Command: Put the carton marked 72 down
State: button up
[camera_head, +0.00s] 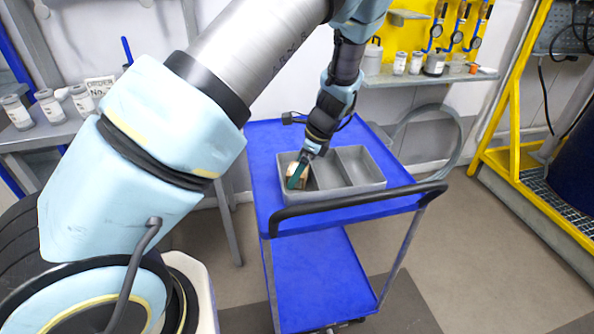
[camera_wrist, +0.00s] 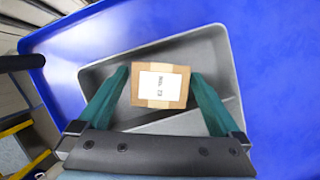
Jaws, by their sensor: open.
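The carton (camera_wrist: 160,86) is a small brown box with a white label in the wrist view. The label looks like it reads No. 72, but the print is small and blurred. The carton sits in the left compartment of a grey divided bin (camera_head: 362,168); part of it shows in the head view (camera_head: 301,172). My gripper (camera_wrist: 159,84) has green fingers, one on each side of the carton. The fingers are open, with a narrow gap at the carton's sides. In the head view my gripper (camera_head: 297,178) reaches down into that compartment.
The bin stands on the blue top of a cart (camera_head: 268,150) with a dark push handle (camera_head: 350,202). Its right compartment looks empty. Shelves with jars (camera_head: 50,106) stand at left and behind. A yellow frame (camera_head: 512,110) stands at right.

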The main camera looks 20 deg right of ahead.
jog(key=b+v, duration=0.3)
jog(key=v, duration=0.9)
jog(key=s+a+r+n+h, duration=0.1)
jog(key=s+a+n+h, duration=0.1)
jog(key=a+n, duration=0.9)
jog(key=s+a+r+n+h, duration=0.1)
jog(key=s+a+n+h, duration=0.1)
jog(key=a+n, duration=1)
jog(key=s+a, duration=0.1)
jog(key=a, duration=0.9)
jog(key=shift+g, duration=0.4)
